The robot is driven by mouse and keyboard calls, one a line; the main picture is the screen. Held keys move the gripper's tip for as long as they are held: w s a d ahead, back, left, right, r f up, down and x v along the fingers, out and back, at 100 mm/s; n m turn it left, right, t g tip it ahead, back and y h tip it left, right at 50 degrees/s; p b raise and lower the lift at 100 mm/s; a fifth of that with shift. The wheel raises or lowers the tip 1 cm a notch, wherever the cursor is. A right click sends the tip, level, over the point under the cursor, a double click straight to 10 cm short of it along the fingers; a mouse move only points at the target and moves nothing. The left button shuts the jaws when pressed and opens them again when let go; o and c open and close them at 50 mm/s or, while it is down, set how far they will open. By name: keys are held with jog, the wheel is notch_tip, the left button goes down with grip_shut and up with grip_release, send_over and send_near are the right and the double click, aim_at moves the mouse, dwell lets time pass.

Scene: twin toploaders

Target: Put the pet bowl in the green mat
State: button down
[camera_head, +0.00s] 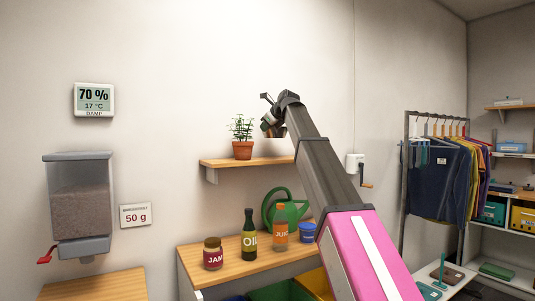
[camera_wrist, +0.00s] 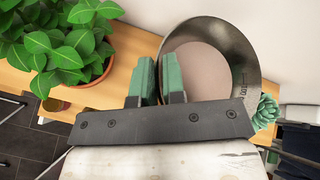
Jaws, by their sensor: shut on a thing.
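The pet bowl (camera_wrist: 238,62) is a round grey metal bowl with dark lettering and a pale inside, seen in the wrist view. My gripper (camera_wrist: 160,75) has green-padded fingers shut on its near left rim. The bowl is over the wooden wall shelf, right of the potted plant; I cannot tell whether it touches the shelf. In the head view my gripper (camera_head: 268,112) is by the wall at the shelf's right end, with the bowl small and partly hidden there. A flat green piece (camera_head: 497,271) on a white surface at the lower right may be the green mat.
A leafy plant in a terracotta pot (camera_head: 242,150) stands on the wall shelf (camera_head: 245,163). A succulent (camera_wrist: 266,110) is right of the bowl. Below, a wooden counter (camera_head: 235,268) holds a jam jar, bottles and a watering can. A clothes rail (camera_head: 406,180) stands at the right.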

notch_tip(320, 180, down, 9)
jog(key=shift+r, duration=0.1)
dwell(0.3)
jog(key=c, duration=1.2)
grip_release()
